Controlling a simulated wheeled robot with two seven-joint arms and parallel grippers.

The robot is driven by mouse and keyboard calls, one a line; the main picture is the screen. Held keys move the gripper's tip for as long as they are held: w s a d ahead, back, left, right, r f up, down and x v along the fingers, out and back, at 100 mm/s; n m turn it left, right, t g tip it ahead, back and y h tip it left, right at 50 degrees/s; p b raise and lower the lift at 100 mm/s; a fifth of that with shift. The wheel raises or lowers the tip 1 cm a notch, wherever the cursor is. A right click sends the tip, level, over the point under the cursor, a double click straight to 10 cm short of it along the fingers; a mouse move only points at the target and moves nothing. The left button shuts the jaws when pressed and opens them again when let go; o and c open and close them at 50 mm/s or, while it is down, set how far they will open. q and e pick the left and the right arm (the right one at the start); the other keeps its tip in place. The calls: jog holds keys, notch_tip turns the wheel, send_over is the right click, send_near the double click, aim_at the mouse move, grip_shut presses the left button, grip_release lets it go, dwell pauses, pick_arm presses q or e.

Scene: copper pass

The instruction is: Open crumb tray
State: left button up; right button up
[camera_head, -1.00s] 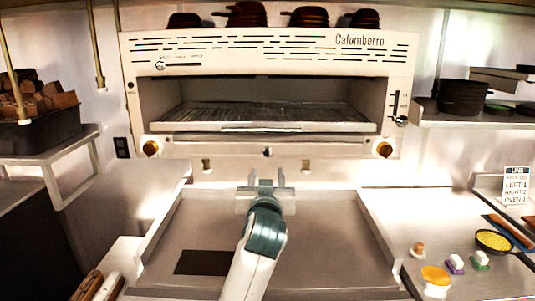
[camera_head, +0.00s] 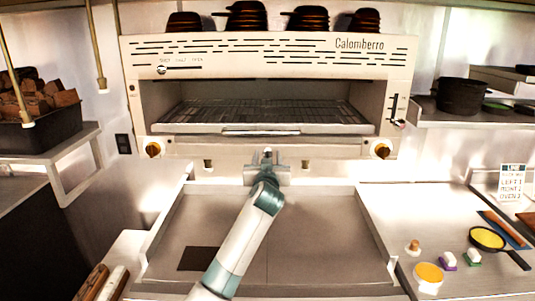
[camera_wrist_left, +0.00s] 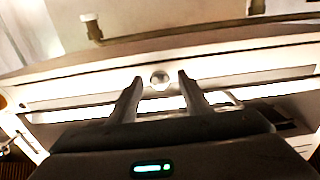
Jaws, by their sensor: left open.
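The crumb tray (camera_head: 215,148) is the shallow white front strip below the oven's grill rack, with a small round knob (camera_head: 267,152) at its middle. It sits flush in the oven front. My left gripper (camera_head: 267,163) is open at the knob. In the left wrist view the knob (camera_wrist_left: 160,79) shows between the tips of my open left gripper (camera_wrist_left: 158,84), with a gap on each side. I cannot tell how deep the fingers reach past it. My right gripper is not in view.
A wide, shallow metal pan (camera_head: 322,235) lies below, mostly bare. A black pan with yellow food (camera_head: 487,238) and small items stand on the right counter.

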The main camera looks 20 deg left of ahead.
pick_arm(q)
jog(key=shift+w+a, duration=0.1)
jog(key=shift+w, duration=0.2)
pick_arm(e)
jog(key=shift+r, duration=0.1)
pick_arm(q)
grip_shut()
jog(key=shift+f, duration=0.15)
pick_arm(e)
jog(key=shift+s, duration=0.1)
